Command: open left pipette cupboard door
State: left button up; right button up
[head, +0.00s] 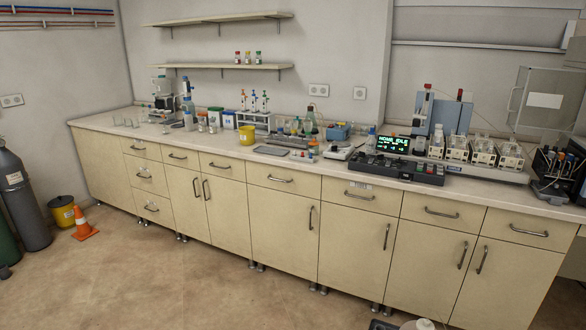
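Neither of my grippers is in view. A run of cream cupboards stands under the long bench. One two-door cupboard left of the middle has a left door (181,195) and a right door (228,215), both shut, with upright dark handles side by side at the meeting edge: left handle (196,188), right handle (206,190). Pipettes with coloured tops stand in a rack (257,122) on the bench roughly above it. No label shows which cupboard is the pipette one.
More shut doors (284,236) and drawers (279,180) run to the right. A benchtop (215,145) carries glassware and instruments. The floor (170,280) before the cupboards is mostly clear.

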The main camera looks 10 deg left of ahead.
aim_at(186, 189)
jog(key=i+j+u, duration=0.2)
jog(key=i+u, duration=0.2)
jog(key=i, duration=0.2)
jog(key=i+u, duration=0.35)
jog(key=i, duration=0.25)
jog(key=i+l+u, duration=0.1)
jog(key=i+u, duration=0.3)
jog(key=i, duration=0.2)
